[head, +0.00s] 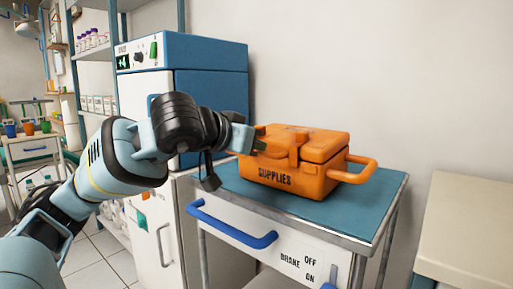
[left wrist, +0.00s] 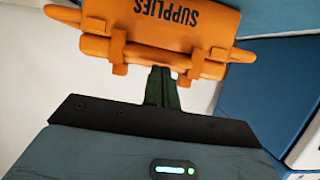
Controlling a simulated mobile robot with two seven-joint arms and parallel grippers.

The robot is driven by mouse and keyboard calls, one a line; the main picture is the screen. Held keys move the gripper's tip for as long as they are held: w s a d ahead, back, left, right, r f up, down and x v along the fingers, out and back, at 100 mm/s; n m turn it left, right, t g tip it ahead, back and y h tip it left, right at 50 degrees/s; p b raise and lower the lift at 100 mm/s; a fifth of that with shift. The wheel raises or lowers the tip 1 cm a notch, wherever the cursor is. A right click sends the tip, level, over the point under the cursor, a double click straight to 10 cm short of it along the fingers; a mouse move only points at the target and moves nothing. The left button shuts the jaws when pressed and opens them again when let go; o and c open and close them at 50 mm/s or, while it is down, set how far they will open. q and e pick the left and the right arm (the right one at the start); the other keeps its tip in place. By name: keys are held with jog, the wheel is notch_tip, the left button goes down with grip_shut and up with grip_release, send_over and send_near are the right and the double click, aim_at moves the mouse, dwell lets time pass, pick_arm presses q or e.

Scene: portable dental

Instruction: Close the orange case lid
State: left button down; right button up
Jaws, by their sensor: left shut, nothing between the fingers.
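The orange case (head: 290,182), marked SUPPLIES, stands on the blue top of a cart. Its lid (head: 322,144) lies down over the body; I cannot tell whether it is fully flush. My left gripper (head: 259,140) is at the case's left end, near lid height, its fingers shut and empty. In the left wrist view the case (left wrist: 210,20) appears upside down, and the shut fingertips (left wrist: 161,72) are close to its edge by the latches. I cannot tell whether they touch it. My right gripper is not in view.
The cart's blue top (head: 365,200) has free room right of the case. A blue cart handle (head: 230,226) sticks out in front. A blue-and-white cabinet unit (head: 210,60) stands behind my left arm. A beige counter (head: 465,225) is at the right.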

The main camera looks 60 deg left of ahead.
pick_arm(q)
notch_tip(320, 180, down, 2)
jog(key=shift+f+g, duration=0.1)
jog(key=shift+g, duration=0.2)
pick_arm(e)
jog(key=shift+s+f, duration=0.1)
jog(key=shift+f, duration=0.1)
pick_arm(q)
jog(key=shift+w, duration=0.1)
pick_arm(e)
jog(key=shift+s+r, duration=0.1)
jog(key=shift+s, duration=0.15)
pick_arm(q)
jog(key=shift+r, duration=0.2)
notch_tip(320, 180, up, 6)
jog(key=s+p, duration=0.1)
jog(key=p, duration=0.2)
jog(key=s+d+f+b, duration=0.3)
jog(key=s+f+b, duration=0.2)
jog(key=s, duration=0.3)
jog(key=shift+s+f+b, duration=0.15)
jog(key=shift+f+b, duration=0.05)
jog(key=shift+b, duration=0.25)
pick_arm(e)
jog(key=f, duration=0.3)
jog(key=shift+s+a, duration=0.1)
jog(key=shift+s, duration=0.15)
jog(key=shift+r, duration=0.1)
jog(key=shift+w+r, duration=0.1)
